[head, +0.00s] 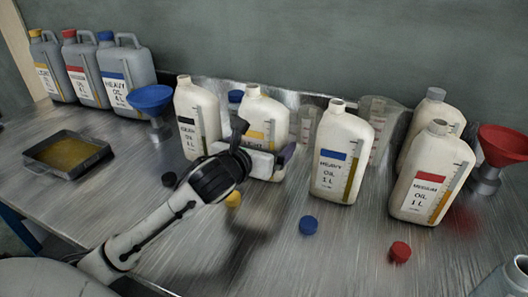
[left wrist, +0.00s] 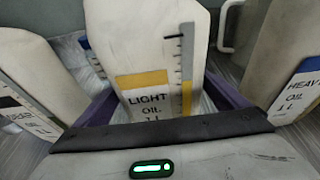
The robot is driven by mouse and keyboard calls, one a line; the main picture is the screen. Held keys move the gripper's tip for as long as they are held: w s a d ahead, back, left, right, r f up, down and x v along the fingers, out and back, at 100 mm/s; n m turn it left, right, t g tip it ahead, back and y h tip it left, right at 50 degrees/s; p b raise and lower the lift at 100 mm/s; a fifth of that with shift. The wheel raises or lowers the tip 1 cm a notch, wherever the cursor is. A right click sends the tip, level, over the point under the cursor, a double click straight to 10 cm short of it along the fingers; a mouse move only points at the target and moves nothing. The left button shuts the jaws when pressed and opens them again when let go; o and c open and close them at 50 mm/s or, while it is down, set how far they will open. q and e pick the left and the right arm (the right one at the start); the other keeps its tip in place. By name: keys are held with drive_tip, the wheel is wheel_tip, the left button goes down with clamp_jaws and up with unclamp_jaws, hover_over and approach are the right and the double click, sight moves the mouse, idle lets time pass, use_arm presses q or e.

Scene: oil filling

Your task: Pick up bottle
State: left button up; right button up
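The bottle with the yellow label, reading LIGHT OIL in the left wrist view (left wrist: 160,55), stands upright on the table in the head view (head: 262,112). My left gripper (head: 268,163) is low at the front of this bottle and hides its lower part. In the left wrist view the purple fingers (left wrist: 165,98) are apart, one on each side of the bottle, with a narrow gap seeming to show beside it. The bottle's base is hidden by the gripper. My right gripper is not in view.
Close by stand a black-label bottle (head: 195,115) on the left and a blue-label bottle (head: 341,150) on the right. A red-label bottle (head: 431,170) is farther right. Yellow (head: 233,199), blue (head: 308,225) and red (head: 400,252) caps lie in front. An oil tray (head: 32,158) is at left.

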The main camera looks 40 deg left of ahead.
sight(263, 105)
use_arm(q)
drive_tip(key=c, duration=1.1)
drive_tip(key=shift+r, duration=0.15)
drive_tip(key=shift+c, duration=0.8)
drive_tip(key=shift+r, duration=0.15)
drive_tip(key=shift+r+p, duration=0.9)
drive_tip(key=shift+r, duration=1.95)
drive_tip(key=shift+r+p, duration=0.45)
drive_tip(key=shift+r, duration=1.5)
